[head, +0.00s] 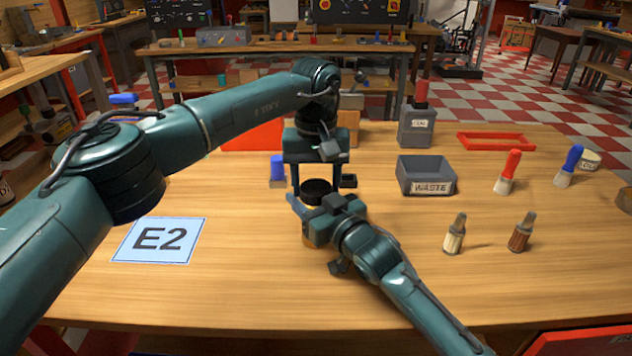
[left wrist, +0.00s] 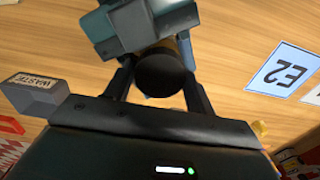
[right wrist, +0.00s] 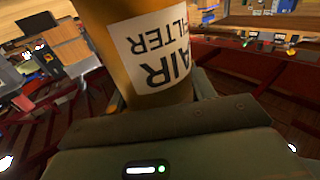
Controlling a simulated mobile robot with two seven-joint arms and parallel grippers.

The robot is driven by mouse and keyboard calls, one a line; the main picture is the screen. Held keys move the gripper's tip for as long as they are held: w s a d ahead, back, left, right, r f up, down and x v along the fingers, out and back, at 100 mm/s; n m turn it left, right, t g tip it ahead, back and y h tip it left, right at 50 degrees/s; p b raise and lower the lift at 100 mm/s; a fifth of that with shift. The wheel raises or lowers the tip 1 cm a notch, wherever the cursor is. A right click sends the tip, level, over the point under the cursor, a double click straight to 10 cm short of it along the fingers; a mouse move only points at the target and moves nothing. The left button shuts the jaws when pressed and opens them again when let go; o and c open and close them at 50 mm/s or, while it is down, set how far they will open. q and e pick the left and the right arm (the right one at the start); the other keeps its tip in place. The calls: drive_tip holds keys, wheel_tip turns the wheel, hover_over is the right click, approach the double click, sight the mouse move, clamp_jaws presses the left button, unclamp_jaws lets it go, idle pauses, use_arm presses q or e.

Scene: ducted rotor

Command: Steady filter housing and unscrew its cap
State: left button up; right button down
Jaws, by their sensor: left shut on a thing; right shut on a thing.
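The filter housing (head: 307,241) is an amber cylinder upright on the table, mostly hidden behind my right gripper. In the right wrist view its body (right wrist: 105,12) shows a white label reading AIR FILTER, upside down. My right gripper (head: 318,222) is shut on the housing's body from the front. The black cap (head: 317,186) is on top of the housing; the left wrist view shows the cap (left wrist: 160,76) from above. My left gripper (head: 318,190) reaches down from above and is shut on the cap, one finger on each side. The thread is hidden.
A grey WASTE bin (head: 426,176) stands to the right, with a grey canister (head: 416,128) behind it. Several brushes stand further right, including a red-handled one (head: 508,172). An E2 card (head: 160,240) lies at left. The front of the table is clear.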

use_arm(q)
drive_tip(key=shift+c, duration=1.3)
drive_tip(key=n, duration=0.6)
drive_tip(key=shift+n, duration=0.4)
drive_tip(key=n, duration=0.6)
drive_tip(key=shift+r+n, duration=0.1)
drive_tip(key=shift+n, duration=0.3)
drive_tip(key=o, duration=1.1)
